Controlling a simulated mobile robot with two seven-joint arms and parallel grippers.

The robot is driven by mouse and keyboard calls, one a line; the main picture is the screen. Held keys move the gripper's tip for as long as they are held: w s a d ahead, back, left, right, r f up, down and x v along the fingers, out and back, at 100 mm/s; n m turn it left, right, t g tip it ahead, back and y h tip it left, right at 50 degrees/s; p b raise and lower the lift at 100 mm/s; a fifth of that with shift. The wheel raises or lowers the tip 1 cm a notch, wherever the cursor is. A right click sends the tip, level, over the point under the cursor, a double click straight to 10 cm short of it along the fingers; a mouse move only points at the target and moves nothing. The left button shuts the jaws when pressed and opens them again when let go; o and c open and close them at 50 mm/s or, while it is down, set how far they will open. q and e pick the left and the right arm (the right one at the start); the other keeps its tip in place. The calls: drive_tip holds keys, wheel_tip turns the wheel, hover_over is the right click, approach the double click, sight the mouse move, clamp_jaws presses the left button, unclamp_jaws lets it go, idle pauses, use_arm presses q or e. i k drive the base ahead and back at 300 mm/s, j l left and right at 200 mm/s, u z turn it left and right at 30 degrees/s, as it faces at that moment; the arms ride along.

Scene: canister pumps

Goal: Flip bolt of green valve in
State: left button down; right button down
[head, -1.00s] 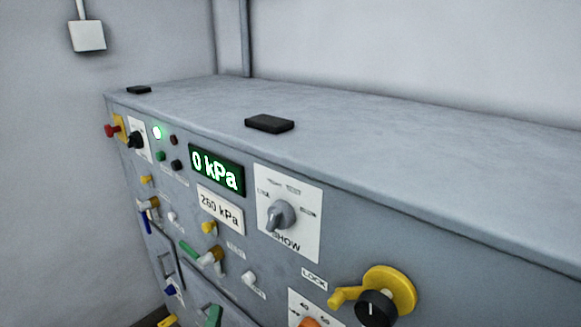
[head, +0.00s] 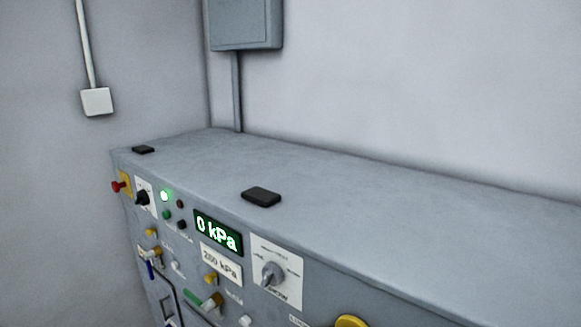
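A valve with a green handle (head: 193,298) and a brassy yellow body (head: 214,299) sits low on the cabinet's front panel in the head view. A small yellow knob (head: 210,279) sits just above it; I cannot tell whether this is its bolt. Another valve with a blue handle (head: 150,270) is to its left, with a yellow knob (head: 151,232) above. Neither of my grippers is in view.
The grey cabinet (head: 380,220) has a clear top except for two black blocks, one near (head: 262,197) and one far (head: 143,149). Its front carries a 0 kPa display (head: 217,234), a grey selector knob (head: 272,274) and a red button (head: 117,186). A yellow disc (head: 351,321) shows at the bottom edge.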

sight(212, 277)
drive_tip(key=i+j+u, duration=0.1)
drive_tip(key=j, duration=0.15)
drive_tip(key=j+u, duration=0.15)
drive_tip(key=k+j+z, duration=0.2)
drive_tip(key=z, duration=0.15)
drive_tip(key=k+j+z, duration=0.1)
drive_tip(key=k+z, duration=0.55)
drive_tip(key=i+j, duration=0.05)
